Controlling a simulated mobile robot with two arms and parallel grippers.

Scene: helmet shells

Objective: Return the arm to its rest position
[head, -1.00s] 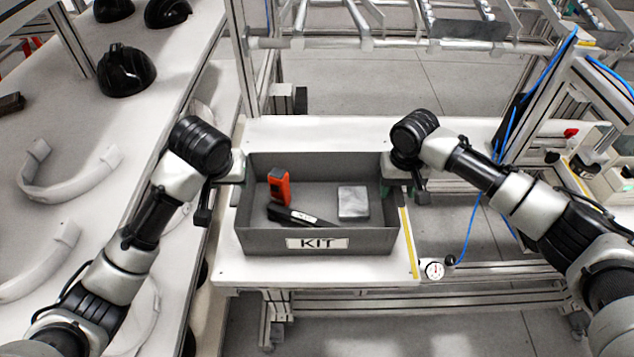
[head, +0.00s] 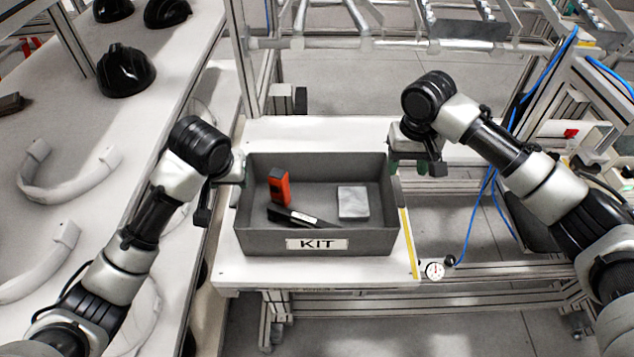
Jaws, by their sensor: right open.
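The grey kit box (head: 260,240) stands on the white table, with a "KIT" label on its front wall. Inside lie an orange and black tool (head: 280,187), a black tool with a white label (head: 295,216) and a light grey block (head: 353,202). My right gripper (head: 418,163) is open and empty, raised above and just right of the box's right wall. My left gripper (head: 222,190) is at the box's left wall; its fingers are partly hidden behind its wrist, so I cannot tell whether it is open or touching the wall.
The white table (head: 240,270) has bare room behind and in front of the box. A left bench holds black helmet shells (head: 126,72) and white curved bands (head: 68,178). A metal frame (head: 350,42) stands behind. Blue cables and a gauge (head: 434,270) are at the right.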

